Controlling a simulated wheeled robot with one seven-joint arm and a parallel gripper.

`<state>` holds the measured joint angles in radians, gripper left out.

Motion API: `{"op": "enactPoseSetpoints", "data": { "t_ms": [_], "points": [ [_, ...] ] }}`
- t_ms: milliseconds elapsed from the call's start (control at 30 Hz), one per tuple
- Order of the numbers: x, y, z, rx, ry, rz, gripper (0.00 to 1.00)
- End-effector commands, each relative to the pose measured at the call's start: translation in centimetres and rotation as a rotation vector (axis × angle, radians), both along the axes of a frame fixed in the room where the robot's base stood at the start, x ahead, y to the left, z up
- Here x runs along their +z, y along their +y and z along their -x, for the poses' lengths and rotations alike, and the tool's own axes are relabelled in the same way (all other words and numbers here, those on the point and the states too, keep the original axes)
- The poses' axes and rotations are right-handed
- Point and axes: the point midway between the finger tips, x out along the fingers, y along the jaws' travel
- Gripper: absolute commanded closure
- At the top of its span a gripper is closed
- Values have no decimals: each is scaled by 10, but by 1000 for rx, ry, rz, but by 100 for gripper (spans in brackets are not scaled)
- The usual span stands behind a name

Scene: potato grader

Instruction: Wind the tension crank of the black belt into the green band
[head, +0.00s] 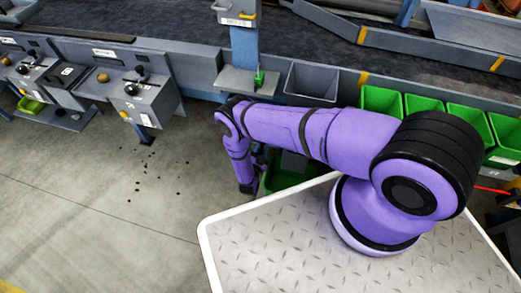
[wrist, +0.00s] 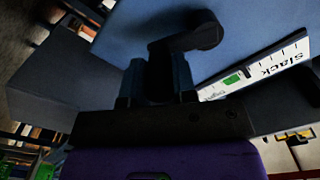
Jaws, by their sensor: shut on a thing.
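In the wrist view my gripper (wrist: 158,84) is shut on the handle of a dark crank (wrist: 203,36). The crank's arm runs from the handle up and right to a round hub on a blue-grey panel (wrist: 255,22). Right of the fingers is a white scale (wrist: 286,66) with the word Slack, tick marks and a green band (wrist: 231,79). I cannot make out a pointer against the band. In the head view my purple arm reaches down beside the machine; the gripper and this crank cannot be made out there.
In the head view, grey control boxes (head: 143,103) with dark knobs stand at the left. Green bins (head: 382,101) line the machine's side, right of a grey bin (head: 310,85). Dark bits lie on the otherwise open floor (head: 110,190) at left. A dark conveyor (head: 150,22) runs behind.

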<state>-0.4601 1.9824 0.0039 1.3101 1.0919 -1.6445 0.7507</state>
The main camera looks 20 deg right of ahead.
Motion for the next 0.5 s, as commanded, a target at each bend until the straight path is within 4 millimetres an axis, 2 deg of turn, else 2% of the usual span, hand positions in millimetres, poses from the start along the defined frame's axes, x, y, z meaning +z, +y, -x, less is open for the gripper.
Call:
{"op": "enactPoseSetpoints", "data": {
  "t_ms": [500],
  "points": [
    [-20,11,-8,-1,-288,-398,98]
  ]
}}
